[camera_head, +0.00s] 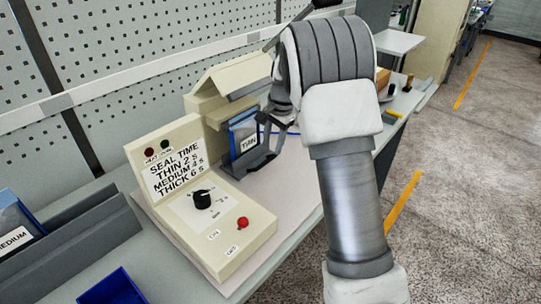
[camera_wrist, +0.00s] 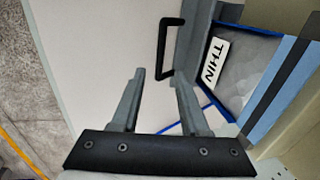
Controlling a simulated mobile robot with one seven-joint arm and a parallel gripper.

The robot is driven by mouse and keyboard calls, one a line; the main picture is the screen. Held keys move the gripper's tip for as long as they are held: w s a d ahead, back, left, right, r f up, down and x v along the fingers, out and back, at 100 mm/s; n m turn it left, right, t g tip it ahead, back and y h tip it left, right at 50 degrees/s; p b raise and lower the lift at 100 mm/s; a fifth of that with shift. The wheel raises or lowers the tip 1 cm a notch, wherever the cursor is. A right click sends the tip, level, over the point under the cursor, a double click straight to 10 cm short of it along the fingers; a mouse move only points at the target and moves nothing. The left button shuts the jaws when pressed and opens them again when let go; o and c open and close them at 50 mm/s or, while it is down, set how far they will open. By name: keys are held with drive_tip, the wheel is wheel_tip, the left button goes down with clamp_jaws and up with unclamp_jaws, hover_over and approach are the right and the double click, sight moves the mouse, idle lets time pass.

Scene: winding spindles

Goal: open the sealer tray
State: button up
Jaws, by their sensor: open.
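The sealer (camera_head: 232,80) is a cream machine on the bench. Its grey tray (camera_head: 245,165) sits at the front and also shows in the wrist view (camera_wrist: 192,45). A black bar handle (camera_wrist: 163,48) stands out from the tray's front. A pouch labelled THIN (camera_head: 244,135) with a blue edge is in the tray; it also shows in the wrist view (camera_wrist: 237,75). My gripper (camera_wrist: 158,80) is open and empty. Its fingertips point toward the handle's near end and appear short of it. In the head view my arm hides part of the sealer's right side.
A control box (camera_head: 205,205) with a black dial and a red button stands left of the tray. A grey rack (camera_head: 85,245) with a MEDIUM pouch (camera_head: 15,232) and a blue bin (camera_head: 113,290) are farther left. The pale board (camera_wrist: 100,50) before the tray is clear.

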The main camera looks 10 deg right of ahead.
sight(270, 158)
drive_tip(key=shift+w+a+f, duration=0.15)
drive_tip(key=shift+w+f, duration=0.05)
drive_tip(key=shift+f, duration=0.95)
drive_tip(key=shift+w+a+f, duration=0.1)
drive_tip(key=shift+w+f, duration=0.05)
drive_tip(key=shift+f, duration=1)
clamp_jaws()
